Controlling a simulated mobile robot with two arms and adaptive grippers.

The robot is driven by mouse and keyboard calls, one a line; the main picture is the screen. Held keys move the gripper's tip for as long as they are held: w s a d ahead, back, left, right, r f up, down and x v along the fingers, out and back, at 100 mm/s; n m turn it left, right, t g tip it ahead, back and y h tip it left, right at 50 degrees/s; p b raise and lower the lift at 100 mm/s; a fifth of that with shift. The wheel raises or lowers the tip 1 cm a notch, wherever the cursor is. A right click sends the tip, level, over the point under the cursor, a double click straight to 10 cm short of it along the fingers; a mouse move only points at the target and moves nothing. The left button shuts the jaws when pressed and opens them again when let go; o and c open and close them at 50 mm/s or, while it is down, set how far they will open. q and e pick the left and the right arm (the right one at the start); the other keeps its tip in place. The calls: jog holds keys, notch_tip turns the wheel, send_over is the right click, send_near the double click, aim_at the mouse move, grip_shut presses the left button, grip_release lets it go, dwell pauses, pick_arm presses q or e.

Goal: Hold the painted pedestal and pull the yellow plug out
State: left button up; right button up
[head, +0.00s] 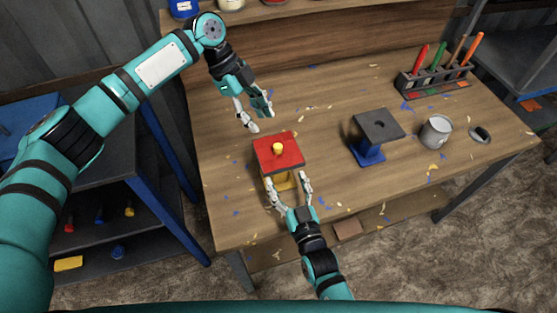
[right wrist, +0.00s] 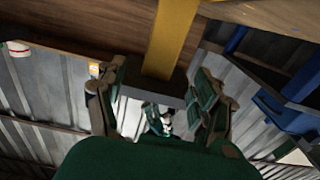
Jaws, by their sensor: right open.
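The painted pedestal (head: 265,153) has a square red top and a yellow column (head: 283,183), and stands near the table's front edge. My left gripper (head: 259,121) is open and empty, behind and left of the pedestal, fingers pointing down.
A second pedestal (head: 379,124) with a dark top and blue column stands to the right. Beyond it are a metal can (head: 436,132) and a dark ring-like item (head: 480,134). A tool rack (head: 435,84) stands at the back right. Paint flecks dot the wooden table (head: 330,100).

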aim_at(278, 160)
jog(key=x, duration=0.8)
